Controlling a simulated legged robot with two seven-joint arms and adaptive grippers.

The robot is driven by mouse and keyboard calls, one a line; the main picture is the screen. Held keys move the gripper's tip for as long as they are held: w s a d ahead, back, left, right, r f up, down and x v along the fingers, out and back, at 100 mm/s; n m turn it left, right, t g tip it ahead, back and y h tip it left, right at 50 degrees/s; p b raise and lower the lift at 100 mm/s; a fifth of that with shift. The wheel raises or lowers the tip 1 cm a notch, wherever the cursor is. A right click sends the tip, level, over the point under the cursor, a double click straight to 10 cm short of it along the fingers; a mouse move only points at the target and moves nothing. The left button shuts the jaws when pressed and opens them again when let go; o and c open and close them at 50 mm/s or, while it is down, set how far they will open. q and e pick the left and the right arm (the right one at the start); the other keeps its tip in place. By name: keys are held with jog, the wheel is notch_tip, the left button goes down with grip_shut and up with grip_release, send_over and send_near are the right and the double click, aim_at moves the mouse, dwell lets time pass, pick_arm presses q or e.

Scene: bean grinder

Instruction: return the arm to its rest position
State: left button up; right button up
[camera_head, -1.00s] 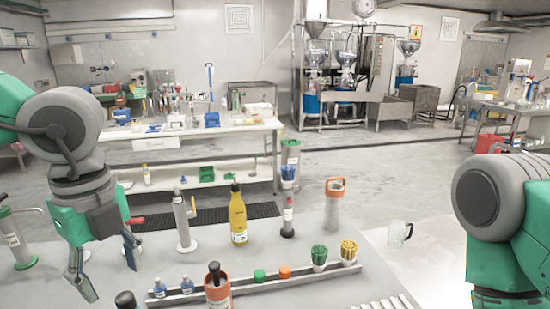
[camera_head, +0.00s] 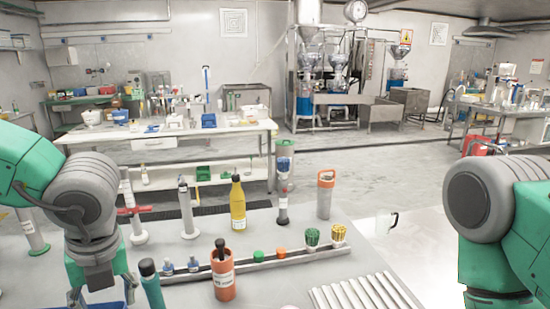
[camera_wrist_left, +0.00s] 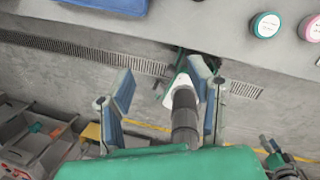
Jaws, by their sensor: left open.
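My left arm comes in from the left in the head view. Its gripper (camera_head: 102,297) hangs at the bottom left, fingers pointing down, partly cut by the lower edge. In the left wrist view my gripper (camera_wrist_left: 163,92) has its two blue-grey fingers spread wide, with no object gripped. A dark grey cylinder with a white and green end shows beyond the fingers; I cannot tell what it is. A grey and green link of my right arm is at the right edge of the head view; its gripper is out of frame.
The table (camera_head: 330,257) holds a yellow bottle (camera_head: 237,207), an orange-topped cylinder (camera_head: 325,200), an orange cup (camera_head: 222,277), a teal-bodied item (camera_head: 152,287) near my left gripper and a rack rail (camera_head: 250,262). A blue tray (camera_head: 104,306) edge lies under the gripper, also in the wrist view (camera_wrist_left: 120,4).

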pick_arm(q)
jog(key=s+a+f+m+t+y, duration=0.1)
jog(key=s+a+f+m, duration=0.15)
jog(key=f+m, duration=0.9)
jog(key=s+a+f+m+t, duration=0.1)
jog(key=s+f+m+t, duration=0.15)
jog(key=f+m, duration=0.9)
jog(key=s+f+m+g+h, duration=0.2)
jog(key=s+f+m, duration=0.1)
jog(key=s+m, duration=0.6)
jog(key=s+f+m+g+h, duration=0.15)
jog(key=s+f+m, duration=0.25)
jog(key=s+m, duration=0.5)
jog(key=w+d+f+m+b, duration=0.1)
jog(key=w+f+m+b, duration=0.1)
jog(key=f+b, duration=0.8)
jog(key=shift+w+d+f+m+b, duration=0.15)
jog(key=shift+w+d+m+b, duration=0.1)
jog(key=shift+w+m+b, duration=0.2)
pick_arm(e)
notch_tip(320, 180, down, 11)
jog(key=shift+s+a+r, duration=0.15)
jog(key=shift+s+a, duration=0.05)
pick_arm(q)
jog(key=shift+d, duration=0.15)
pick_arm(e)
jog(key=shift+d, duration=0.15)
